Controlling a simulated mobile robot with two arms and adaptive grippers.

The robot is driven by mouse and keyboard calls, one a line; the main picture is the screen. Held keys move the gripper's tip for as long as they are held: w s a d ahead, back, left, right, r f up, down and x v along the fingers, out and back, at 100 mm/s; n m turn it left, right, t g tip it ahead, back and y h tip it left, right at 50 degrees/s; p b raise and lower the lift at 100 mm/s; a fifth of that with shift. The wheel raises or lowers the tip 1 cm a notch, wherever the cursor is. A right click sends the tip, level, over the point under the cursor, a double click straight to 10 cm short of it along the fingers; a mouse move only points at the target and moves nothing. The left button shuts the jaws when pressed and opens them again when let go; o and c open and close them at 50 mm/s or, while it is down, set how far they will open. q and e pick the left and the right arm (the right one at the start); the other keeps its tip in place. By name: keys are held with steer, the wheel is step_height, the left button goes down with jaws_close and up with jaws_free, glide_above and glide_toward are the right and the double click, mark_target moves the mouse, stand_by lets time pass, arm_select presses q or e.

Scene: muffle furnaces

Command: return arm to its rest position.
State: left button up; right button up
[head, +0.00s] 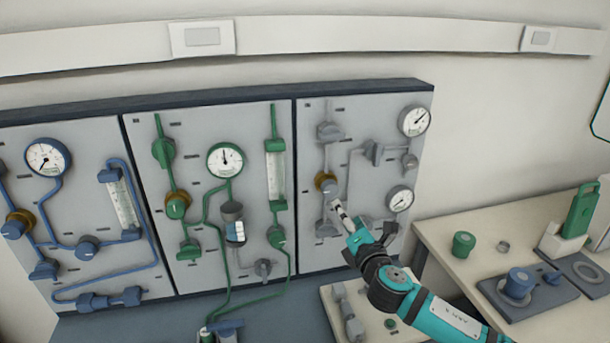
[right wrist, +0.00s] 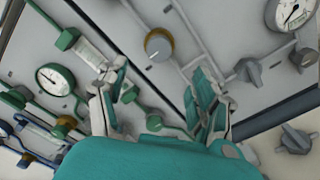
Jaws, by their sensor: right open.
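My right arm comes in from the lower right in the head view. Its teal right gripper (head: 342,212) is in front of the right-hand grey panel (head: 345,105), just below a grey knob with a yellow-brown base (head: 325,182). In the right wrist view the right gripper (right wrist: 160,92) has its two fingers spread wide with nothing between them. The same knob (right wrist: 158,45) shows beyond the fingertips, apart from them. My left gripper is not in the head view.
Blue (head: 75,135) and green (head: 225,110) piped panels with gauges stand to the left. A low block with grey knobs (head: 350,310) lies below my arm.

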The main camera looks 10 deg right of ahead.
steer(key=s+a+f+m+g+h, duration=0.25)
steer(key=s+f+m+g, duration=0.45)
steer(key=s+f+m, duration=0.8)
steer(key=s+f+m+g+y, duration=0.1)
steer(key=s+f+m+g, duration=0.25)
steer(key=s, duration=0.85)
steer(key=s+f+m+g+y, duration=0.15)
steer(key=s+m+g, duration=0.3)
steer(key=s, duration=0.85)
step_height(320, 180, down, 27)
steer(key=b, duration=0.2)
steer(key=s+d+f+g+b, duration=0.1)
steer(key=s+d+f+g, duration=0.1)
steer(key=s+f, duration=1.5)
step_height(320, 180, down, 2)
steer(key=shift+s+d+f+h, duration=0.15)
steer(key=shift+s+d+h, duration=0.15)
steer(key=shift+d, duration=0.1)
